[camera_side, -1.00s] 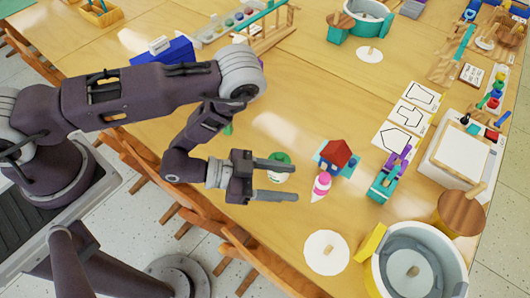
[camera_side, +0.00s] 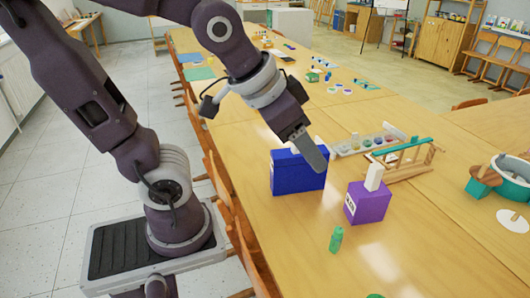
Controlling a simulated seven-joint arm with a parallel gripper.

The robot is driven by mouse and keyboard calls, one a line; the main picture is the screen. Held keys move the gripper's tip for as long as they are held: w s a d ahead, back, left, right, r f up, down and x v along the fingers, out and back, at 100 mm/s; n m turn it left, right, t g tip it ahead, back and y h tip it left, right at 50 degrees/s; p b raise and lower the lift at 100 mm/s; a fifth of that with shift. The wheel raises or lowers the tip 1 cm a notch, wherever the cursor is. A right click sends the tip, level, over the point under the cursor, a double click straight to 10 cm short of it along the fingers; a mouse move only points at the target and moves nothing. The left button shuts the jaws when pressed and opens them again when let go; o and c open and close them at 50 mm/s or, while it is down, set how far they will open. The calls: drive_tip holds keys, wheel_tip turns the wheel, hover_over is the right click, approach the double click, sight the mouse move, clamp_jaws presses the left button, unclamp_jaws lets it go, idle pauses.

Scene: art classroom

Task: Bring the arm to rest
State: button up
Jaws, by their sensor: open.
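My gripper (camera_side: 313,152) is at the end of my purple-grey arm, pointing down and to the right over the table (camera_side: 425,255). It is seen nearly edge-on, so one finger mostly hides the other. It is open, and nothing shows between its fingers. In the picture its fingers overlap the upper part of a blue box (camera_side: 290,178); I cannot tell whether they touch it.
A purple box (camera_side: 367,203) with a white top piece and a small green bottle (camera_side: 336,239) stand right of the blue box. A paint tray (camera_side: 362,144) and a wooden rack (camera_side: 408,158) lie behind. Chairs (camera_side: 222,185) line the table's left edge.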

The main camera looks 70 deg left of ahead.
drive_tip(key=s+g, duration=0.1)
drive_tip(key=s, duration=0.7)
drive_tip(key=shift+s+a+n, duration=0.15)
drive_tip(key=shift+s+n, duration=0.05)
drive_tip(key=shift+n, duration=0.2)
drive_tip(key=shift+r, duration=0.15)
